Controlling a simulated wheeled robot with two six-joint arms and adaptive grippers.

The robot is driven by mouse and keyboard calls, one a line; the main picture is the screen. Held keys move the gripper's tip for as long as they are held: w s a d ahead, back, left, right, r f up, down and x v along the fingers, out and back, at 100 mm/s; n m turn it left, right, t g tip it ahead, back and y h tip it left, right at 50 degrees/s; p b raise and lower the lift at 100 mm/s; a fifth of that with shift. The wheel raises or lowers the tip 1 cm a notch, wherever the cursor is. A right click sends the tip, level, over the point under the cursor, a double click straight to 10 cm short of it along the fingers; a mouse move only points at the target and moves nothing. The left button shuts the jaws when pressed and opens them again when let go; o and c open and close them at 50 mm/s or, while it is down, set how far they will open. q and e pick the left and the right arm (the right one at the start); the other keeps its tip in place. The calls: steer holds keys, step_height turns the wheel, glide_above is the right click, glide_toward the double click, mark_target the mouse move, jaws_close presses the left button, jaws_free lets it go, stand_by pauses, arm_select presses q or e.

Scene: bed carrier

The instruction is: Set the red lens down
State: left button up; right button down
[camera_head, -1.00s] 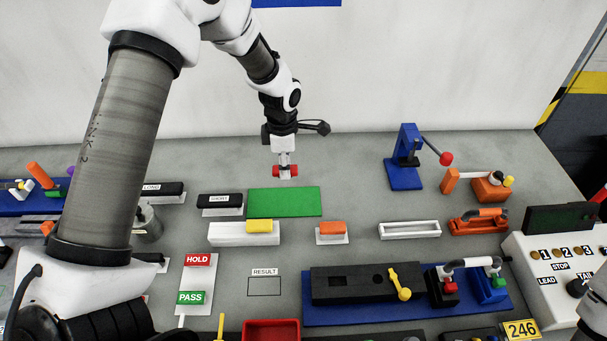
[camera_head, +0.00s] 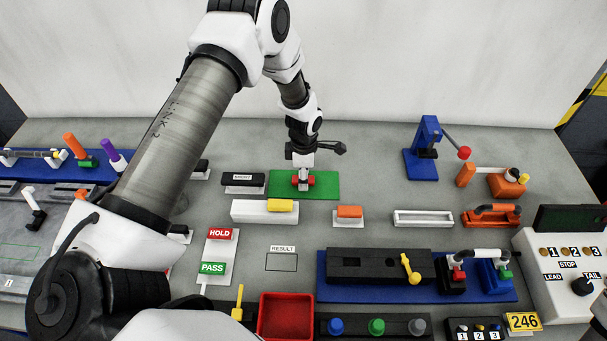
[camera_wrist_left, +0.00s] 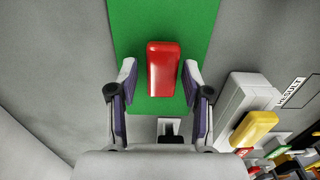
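The red lens (camera_head: 311,181) is a small rounded red block at the green mat (camera_head: 327,187) in the head view. In the left wrist view, the red lens (camera_wrist_left: 163,70) lies over the green mat (camera_wrist_left: 202,20) and appears to rest on it. My left gripper (camera_head: 303,182) is directly above the lens and hides its middle in the head view. In the wrist view its two fingers stand on either side of the lens, with a visible gap on each side, so it is open. My right gripper is not in view.
A black block marked SHORT (camera_head: 243,180) stands left of the mat. A white block (camera_head: 247,213) with a yellow piece (camera_head: 281,206) and an orange piece (camera_head: 349,211) are just in front. A blue press (camera_head: 421,160) stands to the right.

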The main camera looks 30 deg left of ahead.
arm_select(q)
steer(key=shift+r, duration=0.65)
step_height(320, 180, up, 11)
steer(key=b, duration=0.3)
steer(key=shift+r, duration=0.1)
